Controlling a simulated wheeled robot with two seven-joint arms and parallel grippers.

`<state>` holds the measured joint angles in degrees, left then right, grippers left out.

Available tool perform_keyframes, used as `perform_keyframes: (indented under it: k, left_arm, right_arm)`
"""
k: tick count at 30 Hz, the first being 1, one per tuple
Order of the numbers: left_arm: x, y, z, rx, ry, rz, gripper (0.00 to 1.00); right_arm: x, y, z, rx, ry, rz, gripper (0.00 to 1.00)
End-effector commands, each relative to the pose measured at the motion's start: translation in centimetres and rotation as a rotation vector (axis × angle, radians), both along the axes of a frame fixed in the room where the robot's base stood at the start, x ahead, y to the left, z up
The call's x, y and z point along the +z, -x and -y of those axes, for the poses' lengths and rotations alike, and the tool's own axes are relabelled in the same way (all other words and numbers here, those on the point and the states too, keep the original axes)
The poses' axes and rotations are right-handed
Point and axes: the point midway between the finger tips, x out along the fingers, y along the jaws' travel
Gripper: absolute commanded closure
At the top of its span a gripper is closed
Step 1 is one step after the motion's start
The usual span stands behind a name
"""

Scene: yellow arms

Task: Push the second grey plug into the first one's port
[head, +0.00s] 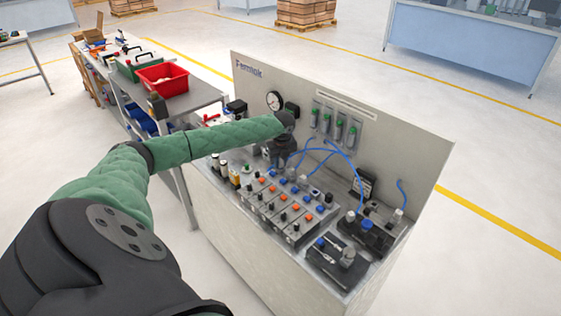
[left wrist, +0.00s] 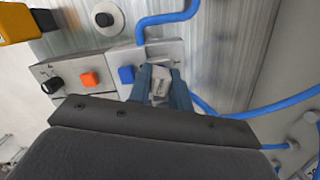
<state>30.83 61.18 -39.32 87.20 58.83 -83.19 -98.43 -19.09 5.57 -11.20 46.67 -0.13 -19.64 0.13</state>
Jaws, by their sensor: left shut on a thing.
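My left gripper (head: 281,160) reaches over the back row of the valve blocks on the bench. In the left wrist view my left gripper (left wrist: 161,88) has its two blue-grey fingers closed on a small grey plug (left wrist: 160,80). The plug is at a grey block with a blue button (left wrist: 126,74); I cannot tell whether it is seated in a port. In the head view the gripper hides the plug. I cannot pick out the other grey plug for certain. My right gripper is not in view.
Blue hoses (head: 345,158) arch between the upright panel (head: 400,150) and the blocks, close to the gripper. A blue hose (left wrist: 262,108) also runs right of the fingers. Valve blocks (head: 290,205) with orange and black buttons fill the bench top. A gauge (head: 274,101) is on the panel.

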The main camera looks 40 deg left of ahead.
Motion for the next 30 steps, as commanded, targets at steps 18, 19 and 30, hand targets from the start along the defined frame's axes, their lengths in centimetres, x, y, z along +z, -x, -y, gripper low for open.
perform_keyframes:
  k: [18,19,30]
  left_arm:
    - [-0.3,0.0,0.0,0.0,0.0,0.0,0.54]
    - [-0.3,0.0,0.0,0.0,0.0,0.0,0.54]
    - [-0.2,0.0,0.0,0.0,0.0,0.0,0.54]
  right_arm:
    - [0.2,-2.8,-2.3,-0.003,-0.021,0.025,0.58]
    - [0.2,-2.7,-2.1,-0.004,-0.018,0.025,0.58]
    - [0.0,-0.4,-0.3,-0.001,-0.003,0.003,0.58]
